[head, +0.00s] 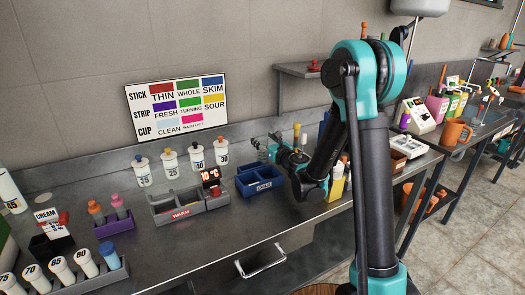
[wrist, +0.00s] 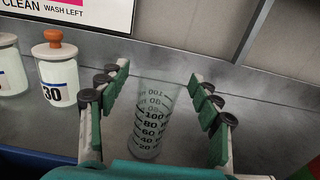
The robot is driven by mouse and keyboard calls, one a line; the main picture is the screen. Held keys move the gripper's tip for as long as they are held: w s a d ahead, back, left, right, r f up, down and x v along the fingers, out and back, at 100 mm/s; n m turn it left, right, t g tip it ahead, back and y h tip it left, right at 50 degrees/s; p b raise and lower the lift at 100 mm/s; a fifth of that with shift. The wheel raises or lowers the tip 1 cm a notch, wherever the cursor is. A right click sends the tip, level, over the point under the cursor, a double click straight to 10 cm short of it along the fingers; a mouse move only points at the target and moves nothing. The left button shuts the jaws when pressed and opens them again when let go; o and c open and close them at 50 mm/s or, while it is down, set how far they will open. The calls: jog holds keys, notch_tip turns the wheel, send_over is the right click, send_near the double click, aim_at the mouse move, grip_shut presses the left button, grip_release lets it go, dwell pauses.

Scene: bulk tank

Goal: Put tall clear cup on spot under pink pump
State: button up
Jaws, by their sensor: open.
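The tall clear cup (wrist: 153,122) stands upright on the steel counter in the wrist view, with black graduation marks on its side. My gripper (wrist: 158,98) is open, with one finger on each side of the cup and a visible gap at both sides. In the head view my gripper (head: 272,147) is low over the back of the counter, beside the blue tray; the cup is hard to make out there. A pink bottle (head: 437,105) stands far right among coloured bottles; its pump top is too small to tell. The spot under it cannot be made out.
A row of white jars with coloured knobs (head: 196,157) stands left of my gripper. The blue "COLD" tray (head: 262,187) and grey "WARM" tray (head: 181,212) lie in front. An orange mug (head: 455,132) and a white device (head: 413,115) stand right.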

aim_at(260, 136)
jog(key=x, duration=0.4)
jog(key=shift+w+a, duration=0.2)
jog(key=shift+w, duration=0.15)
jog(key=c, duration=1.2)
jog(key=shift+c, duration=0.8)
